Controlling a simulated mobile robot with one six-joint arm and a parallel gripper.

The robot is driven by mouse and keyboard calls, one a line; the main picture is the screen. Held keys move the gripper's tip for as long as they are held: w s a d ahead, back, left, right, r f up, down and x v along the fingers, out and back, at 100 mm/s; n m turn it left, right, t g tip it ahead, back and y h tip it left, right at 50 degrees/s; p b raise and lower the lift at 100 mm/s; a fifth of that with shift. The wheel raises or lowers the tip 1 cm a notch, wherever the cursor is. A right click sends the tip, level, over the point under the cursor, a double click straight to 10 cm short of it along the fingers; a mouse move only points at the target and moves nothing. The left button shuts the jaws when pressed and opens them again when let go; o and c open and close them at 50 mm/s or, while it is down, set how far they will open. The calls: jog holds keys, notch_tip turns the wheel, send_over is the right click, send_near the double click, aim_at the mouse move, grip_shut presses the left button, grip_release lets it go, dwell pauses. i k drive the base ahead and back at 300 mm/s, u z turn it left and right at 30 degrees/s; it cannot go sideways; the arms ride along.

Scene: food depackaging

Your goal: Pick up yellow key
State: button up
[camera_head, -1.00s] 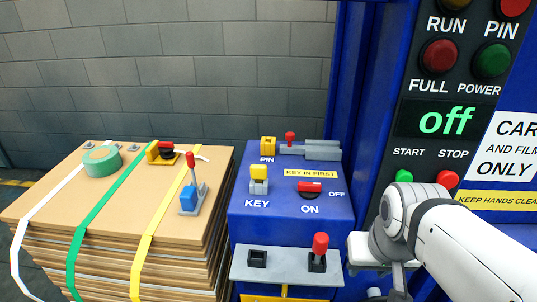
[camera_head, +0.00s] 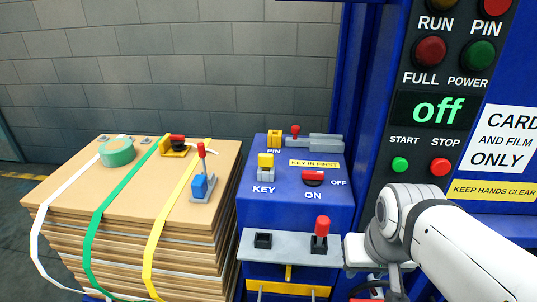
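The yellow key (camera_head: 265,159) stands upright in a small grey socket (camera_head: 265,174) above the word KEY on the blue console (camera_head: 290,215). My white arm (camera_head: 450,240) comes in from the right, and its grey wrist (camera_head: 390,230) hangs to the right of the console, well apart from the key. I cannot make out the fingers of my gripper; they are below the picture or hidden behind the arm.
A red switch (camera_head: 313,178), a yellow pin block (camera_head: 274,137) and a red-topped lever (camera_head: 321,235) are near the key. A strapped cardboard stack (camera_head: 130,205) stands left, carrying tape (camera_head: 117,151) and a blue padlock-like block (camera_head: 202,187). The control panel (camera_head: 435,110) reads off.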

aim_at(265, 160)
jog(key=u, duration=0.4)
jog(key=k, duration=1.1)
jog(key=u, duration=0.85)
jog(key=i, duration=1.05)
jog(key=z, duration=0.55)
jog(key=i, duration=1.1)
jog(key=z, duration=0.8)
